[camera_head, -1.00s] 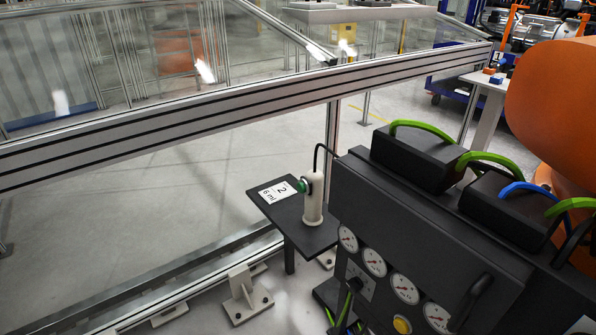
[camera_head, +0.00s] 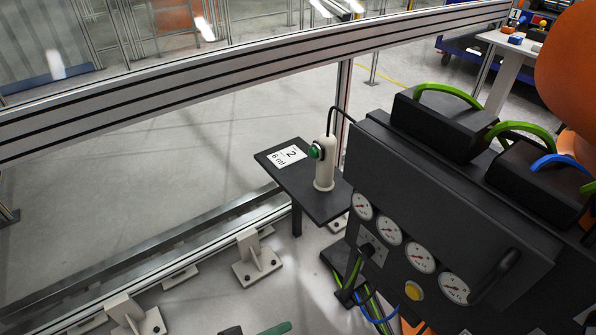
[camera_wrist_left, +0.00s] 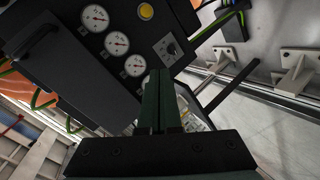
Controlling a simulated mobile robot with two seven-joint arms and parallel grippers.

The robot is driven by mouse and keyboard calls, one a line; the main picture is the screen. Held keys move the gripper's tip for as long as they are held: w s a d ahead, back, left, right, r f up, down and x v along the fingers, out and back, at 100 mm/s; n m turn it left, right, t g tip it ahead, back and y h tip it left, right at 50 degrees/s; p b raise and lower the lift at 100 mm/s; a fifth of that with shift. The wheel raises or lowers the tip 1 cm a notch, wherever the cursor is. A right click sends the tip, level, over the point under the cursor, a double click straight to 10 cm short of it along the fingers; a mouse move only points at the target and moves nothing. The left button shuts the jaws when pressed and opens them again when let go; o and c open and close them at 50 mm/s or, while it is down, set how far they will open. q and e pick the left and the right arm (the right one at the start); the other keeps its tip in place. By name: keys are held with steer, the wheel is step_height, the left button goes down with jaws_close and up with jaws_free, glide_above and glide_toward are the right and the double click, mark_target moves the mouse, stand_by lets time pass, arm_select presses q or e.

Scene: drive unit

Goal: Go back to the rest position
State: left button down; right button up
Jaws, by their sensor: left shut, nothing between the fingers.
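My left gripper (camera_wrist_left: 158,74) shows in the left wrist view with its two dark green fingers together and nothing between them. In the head view only the tips of my left gripper (camera_head: 272,328) show at the bottom edge; the rest is cut off. In the wrist view the fingers point toward the dark panel with gauges (camera_wrist_left: 118,62); I cannot tell the exact gap. The same drive unit panel (camera_head: 430,215) stands at the right in the head view. My right gripper is in neither view.
A small dark shelf (camera_head: 275,168) carries a white holder with a green button (camera_head: 323,165) left of the panel. A metal fence rail (camera_head: 200,85) crosses the back. White floor brackets (camera_head: 255,258) stand below. Green and blue cables (camera_head: 355,285) hang under the panel.

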arm_select(q)
steer(key=s+a+f+m+y, duration=0.2)
steer(key=a+f+m+y, duration=0.2)
steer(key=a, duration=0.7)
steer(key=s+a+f+m+y, duration=0.3)
steer(key=a+m+y, duration=0.15)
steer(key=a, duration=0.65)
steer(key=w+d+n+t, duration=0.15)
steer(key=d+n, duration=0.35)
steer(key=d, duration=0.6)
step_height(320, 180, up, 8)
steer(key=s+a+p, duration=0.1)
steer(key=p, duration=0.8)
steer(key=shift+a+r, duration=0.2)
steer(key=shift+a, duration=0.15)
